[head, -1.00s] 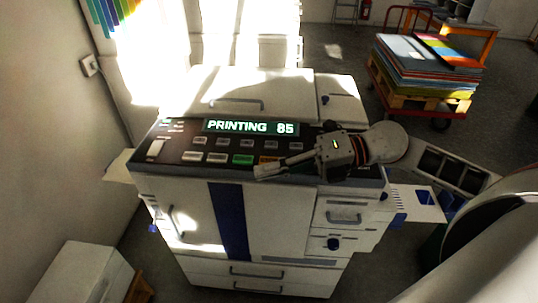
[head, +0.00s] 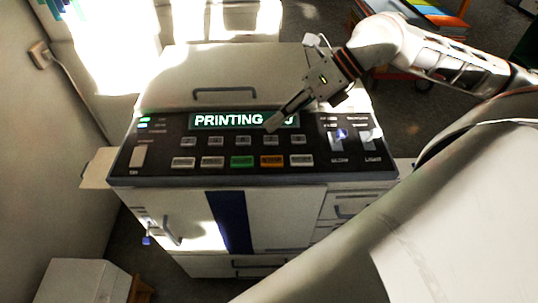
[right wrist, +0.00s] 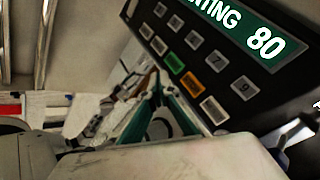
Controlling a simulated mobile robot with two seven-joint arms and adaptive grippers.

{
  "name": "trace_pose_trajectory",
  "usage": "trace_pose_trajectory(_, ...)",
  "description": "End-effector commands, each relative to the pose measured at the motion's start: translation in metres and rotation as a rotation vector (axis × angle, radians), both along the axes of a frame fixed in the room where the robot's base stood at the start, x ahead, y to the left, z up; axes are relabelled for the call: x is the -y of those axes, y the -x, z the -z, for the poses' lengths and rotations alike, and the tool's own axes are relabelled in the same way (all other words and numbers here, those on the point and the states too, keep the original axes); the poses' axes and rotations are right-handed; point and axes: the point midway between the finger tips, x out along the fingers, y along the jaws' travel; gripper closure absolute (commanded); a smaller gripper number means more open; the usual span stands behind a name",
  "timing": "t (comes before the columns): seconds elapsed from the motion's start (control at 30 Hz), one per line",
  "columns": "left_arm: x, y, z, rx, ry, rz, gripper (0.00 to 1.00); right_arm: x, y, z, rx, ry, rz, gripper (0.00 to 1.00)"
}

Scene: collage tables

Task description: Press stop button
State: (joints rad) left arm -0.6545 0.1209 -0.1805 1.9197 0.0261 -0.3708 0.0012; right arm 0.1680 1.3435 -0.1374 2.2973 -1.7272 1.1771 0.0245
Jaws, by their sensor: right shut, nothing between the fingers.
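The printing machine's dark control panel (head: 220,178) fills the middle of the head view. Its lit display (head: 222,121) reads "PRINTING", with the number partly hidden by my right gripper; the right wrist view shows the display (right wrist: 266,42) reading 80. The lower button row has a green button (head: 241,161) and an orange button (head: 272,161) beside it; labels are too small to read. The right wrist view also shows the orange button (right wrist: 192,84). My right gripper (head: 270,125) is shut and empty, its tip in front of the display, above the orange button in the picture. My left gripper is out of view.
White buttons (head: 183,162) flank the coloured ones, with a row of small buttons above. Switches (head: 368,140) sit at the panel's right. A raised handle (head: 224,94) is on the lid behind. A wall stands left; a loaded cart (head: 440,15) is behind right.

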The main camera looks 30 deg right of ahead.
Motion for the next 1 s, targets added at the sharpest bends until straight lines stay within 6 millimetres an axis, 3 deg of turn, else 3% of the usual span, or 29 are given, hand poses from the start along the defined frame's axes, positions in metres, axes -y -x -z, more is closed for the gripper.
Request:
trace_pose_trajectory(0.37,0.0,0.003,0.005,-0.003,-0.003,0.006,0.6,0.0,0.0,0.01,-0.002,-0.002,0.0,1.0)
trace_pose_trajectory(0.77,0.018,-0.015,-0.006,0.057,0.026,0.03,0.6,-0.001,0.001,0.058,-0.003,-0.003,0.0,1.0)
trace_pose_trajectory(1.0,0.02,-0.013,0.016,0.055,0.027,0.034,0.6,0.0,0.0,0.086,0.0,-0.001,-0.001,1.0)
